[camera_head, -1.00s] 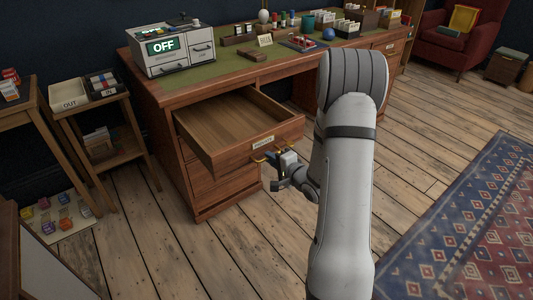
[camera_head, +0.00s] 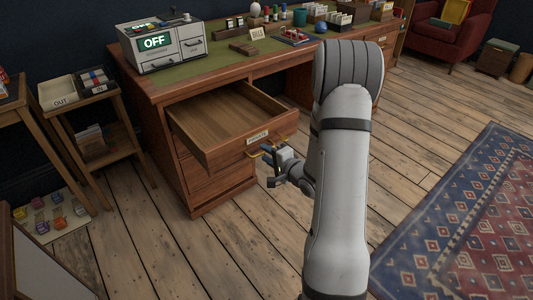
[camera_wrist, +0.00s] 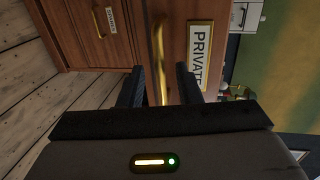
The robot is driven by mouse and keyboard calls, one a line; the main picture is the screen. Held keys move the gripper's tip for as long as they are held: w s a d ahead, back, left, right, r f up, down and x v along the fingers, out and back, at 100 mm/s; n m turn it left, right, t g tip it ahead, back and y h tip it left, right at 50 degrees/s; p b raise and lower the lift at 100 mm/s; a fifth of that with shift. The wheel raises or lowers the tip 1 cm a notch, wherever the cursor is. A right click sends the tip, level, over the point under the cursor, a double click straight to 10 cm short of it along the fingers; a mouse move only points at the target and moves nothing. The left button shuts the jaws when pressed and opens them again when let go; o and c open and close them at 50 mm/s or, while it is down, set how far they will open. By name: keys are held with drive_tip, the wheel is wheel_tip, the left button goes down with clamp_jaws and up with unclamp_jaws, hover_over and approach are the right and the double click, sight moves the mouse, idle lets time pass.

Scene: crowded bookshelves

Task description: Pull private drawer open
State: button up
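The private drawer (camera_head: 216,154) is the top left drawer of the wooden desk. It stands well out from the desk and looks empty inside. Its front carries a "PRIVATE" label (camera_head: 257,137), also large in the wrist view (camera_wrist: 200,52), and a brass handle (camera_wrist: 158,48). My gripper (camera_head: 268,164) is at the handle, just in front of the drawer front. In the wrist view my gripper's two dark fingers (camera_wrist: 160,86) are apart, one on each side of the handle bar, with gaps visible. Contact with the bar cannot be made out.
A machine reading "OFF" (camera_head: 162,45) stands on the desk top (camera_head: 215,62). Closed drawers (camera_head: 218,185) lie below the open one. A small side table with trays (camera_head: 58,95) stands at the left. The wooden floor (camera_head: 240,245) in front is clear, with a rug (camera_head: 460,235) at the right.

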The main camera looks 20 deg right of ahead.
drive_tip(key=p+v, duration=0.1)
drive_tip(key=v, duration=0.6)
